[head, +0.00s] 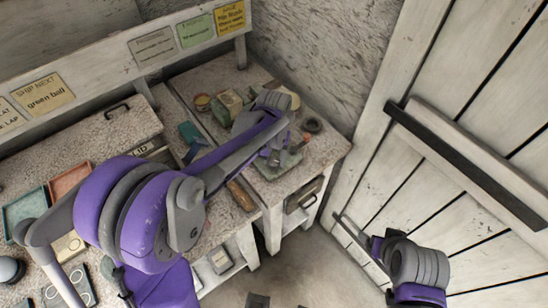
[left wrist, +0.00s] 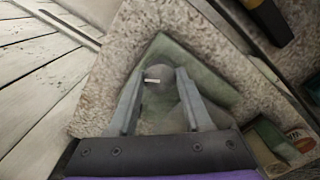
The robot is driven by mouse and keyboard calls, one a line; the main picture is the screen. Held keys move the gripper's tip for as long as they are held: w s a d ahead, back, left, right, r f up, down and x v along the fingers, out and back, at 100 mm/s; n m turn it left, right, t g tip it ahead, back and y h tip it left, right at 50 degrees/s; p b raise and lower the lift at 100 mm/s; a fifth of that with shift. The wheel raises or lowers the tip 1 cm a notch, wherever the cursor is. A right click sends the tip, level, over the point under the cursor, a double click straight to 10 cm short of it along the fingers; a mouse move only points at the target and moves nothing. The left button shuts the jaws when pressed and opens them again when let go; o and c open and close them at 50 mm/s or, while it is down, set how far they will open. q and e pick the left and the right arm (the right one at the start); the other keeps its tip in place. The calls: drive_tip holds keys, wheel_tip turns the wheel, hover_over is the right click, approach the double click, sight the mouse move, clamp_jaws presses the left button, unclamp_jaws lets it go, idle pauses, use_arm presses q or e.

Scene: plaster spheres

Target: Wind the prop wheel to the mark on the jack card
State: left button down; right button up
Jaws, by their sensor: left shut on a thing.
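My left gripper (head: 273,157) reaches down at the far right end of the bench, over a grey-green base plate (head: 287,167). The left wrist view shows its two fingers (left wrist: 160,84) on either side of a round grey wheel (left wrist: 158,98), shut on it. A short white line shows on the wheel's far side. The green plate (left wrist: 205,88) lies under it. Several cards hang on the rail, one of them yellow (head: 230,17); I cannot tell which is the jack card. My right gripper (head: 376,246) is low at right, its fingers unclear.
The speckled bench (head: 222,73) holds a green box (head: 228,105), a dark ring (head: 312,125) and an orange-brown block (head: 240,195). A teal tray (head: 24,212) lies at left. A plank door (head: 465,130) with a dark bar stands close by my right arm.

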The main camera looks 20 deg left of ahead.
use_arm(q)
drive_tip(key=shift+m, duration=0.3)
drive_tip(key=shift+m+b, duration=0.4)
drive_tip(key=shift+m, duration=0.5)
drive_tip(key=shift+m+b, duration=0.4)
drive_tip(key=shift+m, duration=1.4)
drive_tip(key=shift+c, duration=1.7)
unclamp_jaws()
drive_tip(key=shift+r, duration=0.1)
